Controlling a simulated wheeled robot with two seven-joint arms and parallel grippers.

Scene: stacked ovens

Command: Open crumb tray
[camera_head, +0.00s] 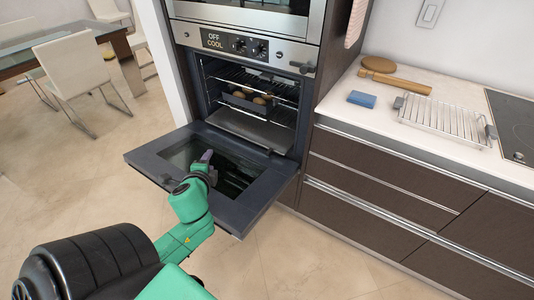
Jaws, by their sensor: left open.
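The lower oven's door (150,160) is folded down flat, and its cavity is open. A flat grey tray (258,129), which looks like the crumb tray, sits low in the cavity, with its front edge near the door hinge. How far it is pulled out is hard to tell. My left gripper (207,156) is over the open door's glass, in front of the tray and apart from it. Its jaws are small in view, open and empty. My right gripper is not in view.
A dark pan with round brown food (246,98) sits on a rack above the tray. The counter at right holds a wire rack (442,120), blue sponge (362,99) and wooden board (378,64). Drawers (375,185) stand right of the door.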

